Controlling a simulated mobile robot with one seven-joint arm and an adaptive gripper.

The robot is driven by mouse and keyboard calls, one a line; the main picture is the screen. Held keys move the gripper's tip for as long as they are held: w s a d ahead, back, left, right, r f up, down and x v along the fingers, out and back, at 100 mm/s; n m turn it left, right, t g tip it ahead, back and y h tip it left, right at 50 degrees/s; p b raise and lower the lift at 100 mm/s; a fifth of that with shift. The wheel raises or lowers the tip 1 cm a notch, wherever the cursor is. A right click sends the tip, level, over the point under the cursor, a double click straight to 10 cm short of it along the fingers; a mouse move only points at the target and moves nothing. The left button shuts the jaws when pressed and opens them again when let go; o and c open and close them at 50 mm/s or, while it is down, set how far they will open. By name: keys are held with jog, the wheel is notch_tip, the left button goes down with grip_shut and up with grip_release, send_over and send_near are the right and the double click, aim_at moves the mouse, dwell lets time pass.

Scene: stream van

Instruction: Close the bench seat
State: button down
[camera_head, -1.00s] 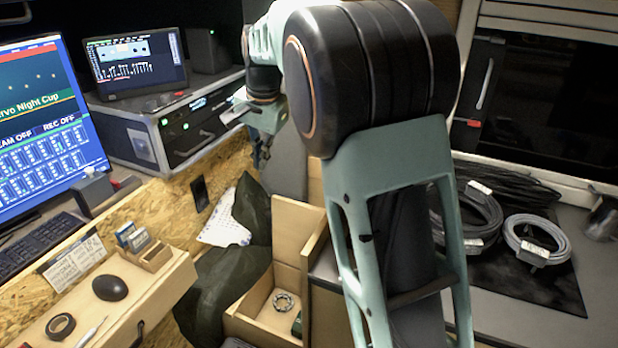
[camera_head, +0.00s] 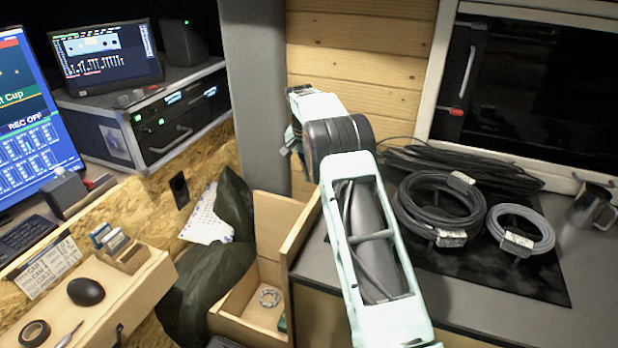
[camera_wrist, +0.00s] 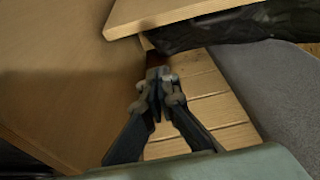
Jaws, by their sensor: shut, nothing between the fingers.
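The bench seat (camera_head: 222,322) is a light wooden box at the lower middle of the head view. It stands open, with a ring-shaped roll (camera_head: 269,297) and part of a green item inside. A wooden panel (camera_head: 301,235) stands upright at its right side; I cannot tell for sure whether it is the lid. My gripper (camera_wrist: 157,78) is shut and empty in the wrist view. Its tips are close to a broad brown wooden panel (camera_wrist: 65,75) and below a pale board edge (camera_wrist: 180,12); contact is unclear. In the head view my arm mostly hides the gripper.
A dark bag (camera_head: 233,205) slumps beside the box. A grey post (camera_head: 255,100) rises behind. Coiled cables (camera_head: 440,207) lie on the counter (camera_head: 590,265) at right, with a metal jug (camera_head: 592,207).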

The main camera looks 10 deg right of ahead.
jog(key=shift+s+a+f+p, duration=0.1)
jog(key=shift+s+a+f, duration=0.15)
jog(key=shift+f, duration=0.9)
jog(key=shift+s+a+f+p, duration=0.15)
jog(key=shift+s+f, duration=0.2)
jog(key=shift+f, duration=0.75)
jog(key=shift+s+a+f+p, duration=0.1)
jog(key=shift+s+a+f, duration=0.15)
jog(key=shift+f, duration=0.9)
jog(key=shift+s, duration=0.1)
jog(key=shift+f, duration=0.1)
